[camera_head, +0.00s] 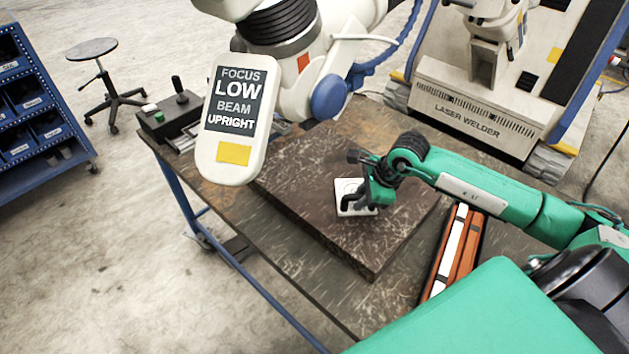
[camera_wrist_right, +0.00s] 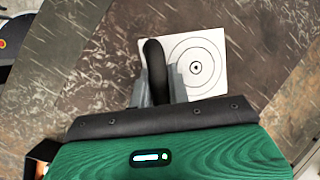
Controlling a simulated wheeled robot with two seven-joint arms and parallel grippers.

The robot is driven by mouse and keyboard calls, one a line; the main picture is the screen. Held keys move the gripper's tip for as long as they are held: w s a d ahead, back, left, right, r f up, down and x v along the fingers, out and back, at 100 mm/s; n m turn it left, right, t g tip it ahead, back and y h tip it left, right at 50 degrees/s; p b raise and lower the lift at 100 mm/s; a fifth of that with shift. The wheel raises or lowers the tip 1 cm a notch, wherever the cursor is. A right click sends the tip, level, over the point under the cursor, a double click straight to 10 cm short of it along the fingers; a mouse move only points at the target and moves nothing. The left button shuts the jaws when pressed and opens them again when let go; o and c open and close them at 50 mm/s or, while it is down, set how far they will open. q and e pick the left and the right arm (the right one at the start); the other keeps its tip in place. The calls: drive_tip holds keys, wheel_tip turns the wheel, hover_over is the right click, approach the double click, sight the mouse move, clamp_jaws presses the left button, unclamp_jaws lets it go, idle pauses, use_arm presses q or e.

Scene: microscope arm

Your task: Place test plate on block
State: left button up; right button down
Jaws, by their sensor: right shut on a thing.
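The test plate (camera_head: 347,190) is a small white square with target rings. In the head view it is at the dark block, partly hidden by my right gripper (camera_head: 364,192). In the right wrist view the plate (camera_wrist_right: 205,62) shows its rings to the right of my right gripper's fingers (camera_wrist_right: 163,85), which are shut on a black upright handle at its left side. The block (camera_head: 310,205) is a wide dark brown scratched slab on the table. I cannot tell whether the plate touches the block. My left gripper is not in view.
A white microscope head with a sign panel (camera_head: 232,118) hangs over the block's back left. Orange and white bars (camera_head: 452,250) lie on the table (camera_head: 290,255) right of the block. A control box (camera_head: 170,115) stands at the table's back left corner. A laser welder (camera_head: 470,105) stands behind.

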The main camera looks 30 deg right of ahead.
drive_tip(key=w+a+p, duration=0.1)
drive_tip(key=w, duration=0.1)
drive_tip(key=w+a+p, duration=0.1)
drive_tip(key=w+a, duration=0.3)
drive_tip(key=w, duration=0.1)
drive_tip(key=shift+a+r+p, duration=0.15)
drive_tip(key=shift+r+p, duration=0.15)
drive_tip(key=shift+p, duration=0.1)
drive_tip(key=w+a+p, duration=0.1)
drive_tip(key=w+a, duration=0.1)
drive_tip(key=w, duration=0.1)
drive_tip(key=shift+w+a+p, duration=0.1)
drive_tip(key=shift+a+p, duration=0.2)
drive_tip(key=shift+a, duration=0.05)
drive_tip(key=shift+f+p, duration=0.3)
drive_tip(key=shift+f, duration=0.1)
drive_tip(key=shift+d+f, duration=0.1)
drive_tip(key=shift+f, duration=0.15)
drive_tip(key=shift+d, duration=0.1)
drive_tip(key=c, duration=1.3)
unclamp_jaws()
drive_tip(key=shift+f, duration=0.1)
drive_tip(key=shift+c, duration=0.2)
drive_tip(key=shift+s, duration=0.2)
